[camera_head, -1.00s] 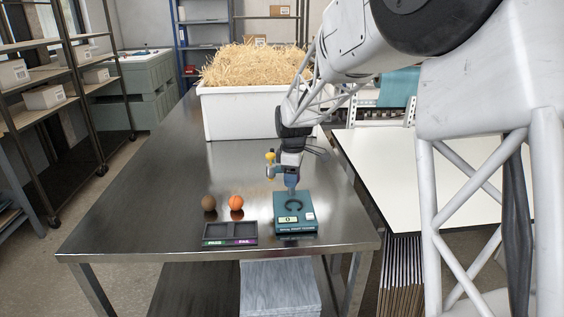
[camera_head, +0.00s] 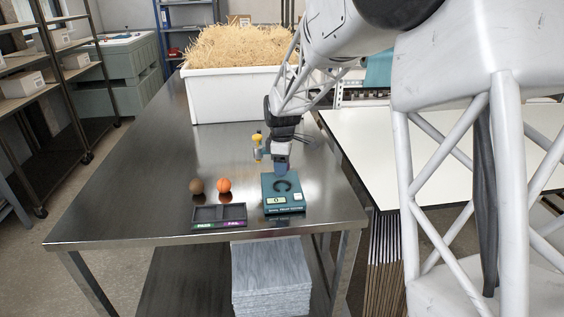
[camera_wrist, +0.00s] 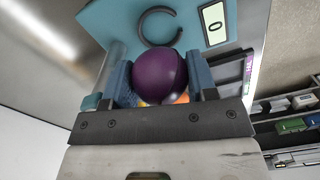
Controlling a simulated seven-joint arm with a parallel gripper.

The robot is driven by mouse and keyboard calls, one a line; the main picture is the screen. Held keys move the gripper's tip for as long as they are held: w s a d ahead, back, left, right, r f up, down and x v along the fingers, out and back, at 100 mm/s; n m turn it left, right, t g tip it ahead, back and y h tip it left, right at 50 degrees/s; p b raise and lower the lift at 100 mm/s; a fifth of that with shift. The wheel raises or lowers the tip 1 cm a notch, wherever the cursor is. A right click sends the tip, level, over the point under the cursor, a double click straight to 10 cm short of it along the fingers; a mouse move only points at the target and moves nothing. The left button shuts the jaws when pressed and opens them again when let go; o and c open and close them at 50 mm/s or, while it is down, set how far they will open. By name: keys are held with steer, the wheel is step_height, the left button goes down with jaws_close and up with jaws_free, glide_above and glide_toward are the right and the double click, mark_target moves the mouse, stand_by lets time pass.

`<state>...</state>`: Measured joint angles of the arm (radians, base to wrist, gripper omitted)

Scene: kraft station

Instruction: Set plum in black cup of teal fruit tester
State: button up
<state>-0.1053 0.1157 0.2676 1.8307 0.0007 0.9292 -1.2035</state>
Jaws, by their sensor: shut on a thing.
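A dark purple plum (camera_wrist: 160,76) is held between the blue fingers of my gripper (camera_wrist: 160,84), which is shut on it. In the head view my gripper (camera_head: 281,168) hangs just behind and above the teal fruit tester (camera_head: 284,208); the plum cannot be made out there. The tester has a black ring-shaped cup (camera_head: 276,190) on top, open at one side, and a display reading 0. In the wrist view the black cup (camera_wrist: 143,25) shows empty, beyond the plum and apart from it.
A dark two-part tray (camera_head: 219,224) with green PASS and purple FAIL labels lies left of the tester. A brown fruit (camera_head: 196,186) and an orange (camera_head: 224,185) sit behind it. A white bin of straw (camera_head: 222,97) stands at the back. The steel table's left side is clear.

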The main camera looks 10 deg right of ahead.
mark_target(282, 187)
steer(key=shift+f, duration=2.2)
steer(key=shift+f, duration=0.75)
stand_by(1.2)
steer(key=o, duration=1)
steer(key=shift+r, duration=0.2)
steer(key=shift+r, duration=3.85)
